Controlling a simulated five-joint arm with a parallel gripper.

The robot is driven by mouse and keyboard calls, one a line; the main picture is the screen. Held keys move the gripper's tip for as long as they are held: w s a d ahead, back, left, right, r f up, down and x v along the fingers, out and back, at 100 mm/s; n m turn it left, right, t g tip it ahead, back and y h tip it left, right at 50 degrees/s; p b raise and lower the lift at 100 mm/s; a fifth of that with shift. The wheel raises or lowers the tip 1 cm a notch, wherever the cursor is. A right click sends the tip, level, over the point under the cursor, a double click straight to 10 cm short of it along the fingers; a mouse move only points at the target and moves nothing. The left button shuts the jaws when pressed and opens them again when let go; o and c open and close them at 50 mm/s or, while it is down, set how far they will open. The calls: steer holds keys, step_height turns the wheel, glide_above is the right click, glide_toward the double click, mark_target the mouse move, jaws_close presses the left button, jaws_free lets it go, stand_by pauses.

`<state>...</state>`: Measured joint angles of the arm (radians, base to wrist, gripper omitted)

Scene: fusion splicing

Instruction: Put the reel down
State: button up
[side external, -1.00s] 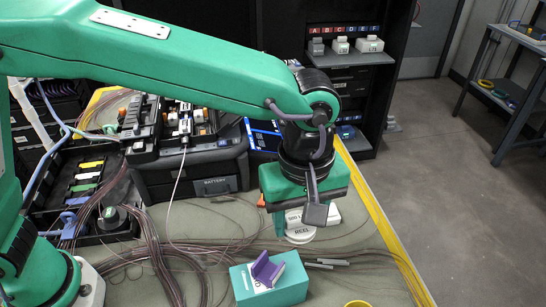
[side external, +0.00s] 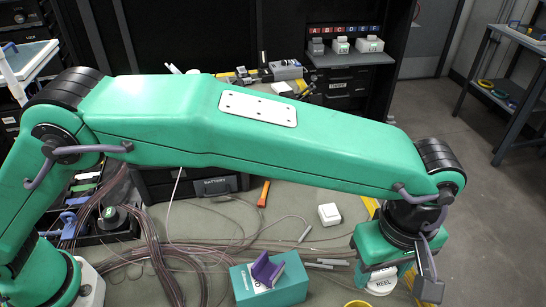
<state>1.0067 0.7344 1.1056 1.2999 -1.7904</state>
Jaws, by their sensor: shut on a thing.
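The white reel (side external: 381,287), marked "REEL", is at the lower right in the side external view. My gripper (side external: 385,273) is over the right part of the bench and is shut on the reel. The gripper body hides the reel's upper part. I cannot tell whether the reel touches the surface below it.
A teal block with a purple holder (side external: 266,270) stands left of the gripper. A small white box (side external: 329,214) lies behind it. A yellow ring (side external: 357,304) shows at the bottom edge. Loose brown fibres (side external: 160,250) cover the left of the mat. An orange-handled tool (side external: 264,194) lies mid-mat.

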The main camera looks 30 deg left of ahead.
mark_target(375, 282)
steer(key=shift+a+f, duration=0.1)
steer(key=shift+f, duration=2)
steer(key=w+f, duration=0.2)
steer(key=w, duration=0.1)
steer(key=w+a+f, duration=0.1)
steer(key=w+f, duration=0.1)
steer(key=w, duration=0.2)
steer(key=w+a+f, duration=0.1)
steer(key=w+f, duration=0.2)
steer(key=w, duration=0.1)
steer(key=shift+w+a, duration=0.15)
steer(key=shift+w, duration=0.1)
steer(key=shift+f, duration=0.1)
steer(key=shift+f, duration=1.9)
steer(key=shift+f, duration=0.15)
steer(key=o, duration=1)
